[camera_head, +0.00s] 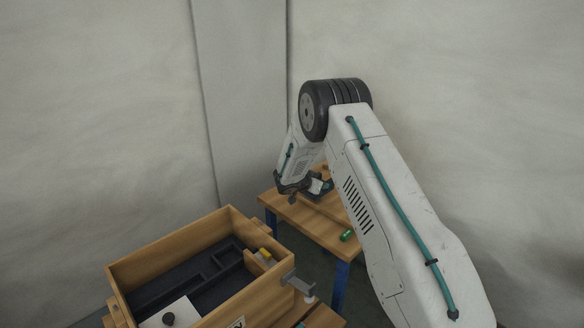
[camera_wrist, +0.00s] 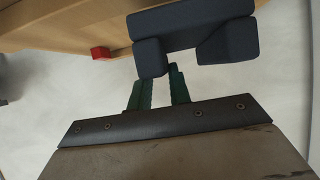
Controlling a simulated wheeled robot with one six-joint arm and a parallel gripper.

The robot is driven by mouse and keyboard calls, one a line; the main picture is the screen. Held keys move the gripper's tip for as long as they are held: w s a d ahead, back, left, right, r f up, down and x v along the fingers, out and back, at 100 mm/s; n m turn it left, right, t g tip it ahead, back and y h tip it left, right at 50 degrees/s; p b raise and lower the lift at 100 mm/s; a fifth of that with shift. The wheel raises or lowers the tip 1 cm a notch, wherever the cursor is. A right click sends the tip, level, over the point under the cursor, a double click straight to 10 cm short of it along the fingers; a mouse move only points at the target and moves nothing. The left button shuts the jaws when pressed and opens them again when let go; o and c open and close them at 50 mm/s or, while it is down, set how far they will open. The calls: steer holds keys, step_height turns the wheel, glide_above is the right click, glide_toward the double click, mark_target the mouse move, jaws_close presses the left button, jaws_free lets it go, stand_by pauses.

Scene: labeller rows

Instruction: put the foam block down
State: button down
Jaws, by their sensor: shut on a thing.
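In the wrist view, the foam block appears as a dark blue-grey piece (camera_wrist: 190,28) with two stubby legs pointing toward me. My gripper (camera_wrist: 163,76) has green fingers and is shut on the block, apparently at its left leg. The exact contact is partly hidden by the block. In the head view, my gripper (camera_head: 318,187) is over the far part of a small wooden table (camera_head: 296,213). A small dark blue patch there seems to be the block, mostly hidden by my arm. I cannot tell whether it touches the tabletop.
A small green object (camera_head: 347,236) lies near the table's front edge. A red object (camera_wrist: 101,53) is at a wooden edge in the wrist view.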

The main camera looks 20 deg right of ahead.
steer(key=shift+s+a, duration=0.15)
steer(key=shift+a+f, duration=0.15)
steer(key=shift+f, duration=0.1)
steer(key=shift+s+a+f+n+t+y, duration=0.15)
steer(key=shift+s+a+n+t, duration=0.1)
steer(key=shift+a+n+t, duration=0.15)
steer(key=shift+s+a+f+n+t+y, duration=0.15)
steer(key=shift+s+a+n+t, duration=0.1)
steer(key=shift+a+n+t, duration=0.15)
steer(key=s+a+r+n+t+y, duration=0.3)
steer(key=s+a+r, duration=0.3)
steer(key=a+r, duration=0.2)
steer(key=s+a+r+n+t+y, duration=0.2)
steer(key=s+a+r+n+y, duration=0.2)
steer(key=a+r, duration=0.4)
steer(key=s+a+n, duration=0.1)
steer(key=a+n, duration=0.1)
steer(key=a, duration=0.3)
steer(key=shift+s+a+r+t, duration=0.25)
steer(key=shift+s+r+t, duration=0.15)
